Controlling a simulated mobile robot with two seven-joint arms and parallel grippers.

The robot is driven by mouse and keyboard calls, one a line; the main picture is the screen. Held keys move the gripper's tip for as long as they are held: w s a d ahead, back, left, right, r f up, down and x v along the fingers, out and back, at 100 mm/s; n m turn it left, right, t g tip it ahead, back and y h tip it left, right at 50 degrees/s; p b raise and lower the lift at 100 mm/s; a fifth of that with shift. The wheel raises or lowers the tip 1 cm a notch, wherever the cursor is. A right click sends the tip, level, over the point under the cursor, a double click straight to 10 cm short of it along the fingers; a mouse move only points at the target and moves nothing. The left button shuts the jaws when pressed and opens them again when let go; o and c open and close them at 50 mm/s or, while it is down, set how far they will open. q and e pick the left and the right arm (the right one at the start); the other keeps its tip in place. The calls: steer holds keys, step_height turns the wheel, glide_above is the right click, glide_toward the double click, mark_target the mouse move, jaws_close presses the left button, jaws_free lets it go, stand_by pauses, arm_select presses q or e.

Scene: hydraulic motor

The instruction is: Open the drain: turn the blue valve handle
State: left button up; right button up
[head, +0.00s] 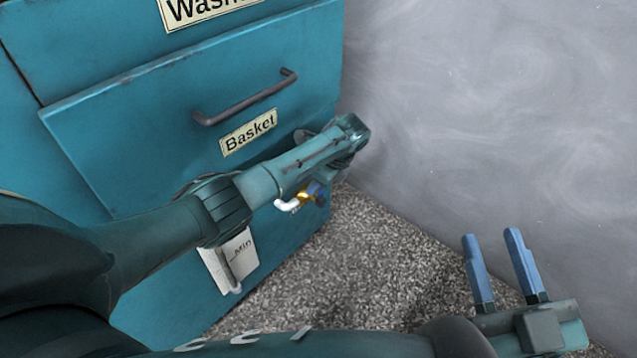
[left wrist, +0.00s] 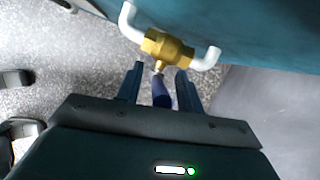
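A brass valve (left wrist: 167,49) sits between two white pipe elbows at the cabinet wall. Its blue handle (left wrist: 160,93) points back toward my left gripper. My left gripper (left wrist: 160,72) is open, with one finger on each side of the handle and gaps visible at both sides. In the head view, the brass valve (head: 304,197) is partly hidden under my left arm, and the left fingertips cannot be made out clearly. My right gripper (head: 491,236) is open and empty at the lower right, away from the valve.
The teal cabinet (head: 120,140) has a "Basket" drawer with a dark handle (head: 245,97). A lower white label (head: 238,262) sits by a curved tube. A grey wall (head: 480,100) stands at right, and the speckled floor (head: 350,270) is clear.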

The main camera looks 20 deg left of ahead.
arm_select(q)
jaws_close()
stand_by(0.3)
stand_by(0.3)
